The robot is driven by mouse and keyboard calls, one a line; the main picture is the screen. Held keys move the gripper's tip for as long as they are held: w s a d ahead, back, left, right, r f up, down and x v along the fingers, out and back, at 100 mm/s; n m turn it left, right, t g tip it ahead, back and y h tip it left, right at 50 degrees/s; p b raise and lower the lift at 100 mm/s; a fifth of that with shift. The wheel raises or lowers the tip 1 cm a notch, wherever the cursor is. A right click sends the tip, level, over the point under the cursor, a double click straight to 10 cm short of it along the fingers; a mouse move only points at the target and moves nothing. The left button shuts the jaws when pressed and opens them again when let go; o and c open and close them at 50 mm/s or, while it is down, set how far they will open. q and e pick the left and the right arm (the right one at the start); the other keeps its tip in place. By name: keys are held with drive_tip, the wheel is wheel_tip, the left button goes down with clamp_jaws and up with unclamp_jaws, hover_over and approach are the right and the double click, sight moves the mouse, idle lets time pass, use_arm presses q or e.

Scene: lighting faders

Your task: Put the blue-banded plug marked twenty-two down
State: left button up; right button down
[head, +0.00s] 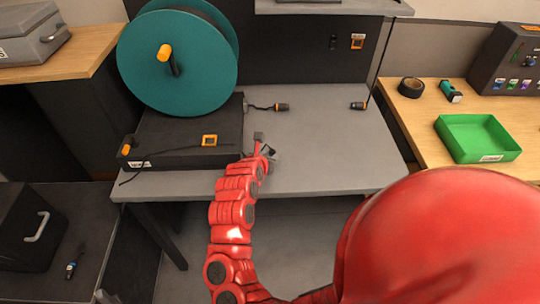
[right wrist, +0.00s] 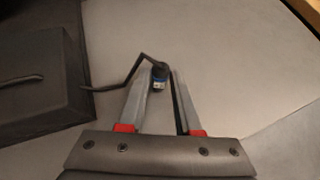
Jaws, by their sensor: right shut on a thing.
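My right gripper (head: 264,150) is over the front part of the grey table (head: 310,150), beside the low black box. It is shut on a dark plug with a blue band (right wrist: 159,74), held between the fingertips (right wrist: 164,75). A pale label shows on the plug, but its number is too small to read. A black cable (right wrist: 130,76) bends away from the plug to the left. In the head view the plug is mostly hidden by the gripper. I cannot tell whether it touches the table. My left gripper is not in view.
A green tray (head: 470,150) is on the right wooden table. The grey table's right part is clear.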

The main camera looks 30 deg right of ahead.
drive_tip(key=shift+f, duration=0.25)
drive_tip(key=c, duration=0.6)
unclamp_jaws()
drive_tip(key=shift+r, duration=0.1)
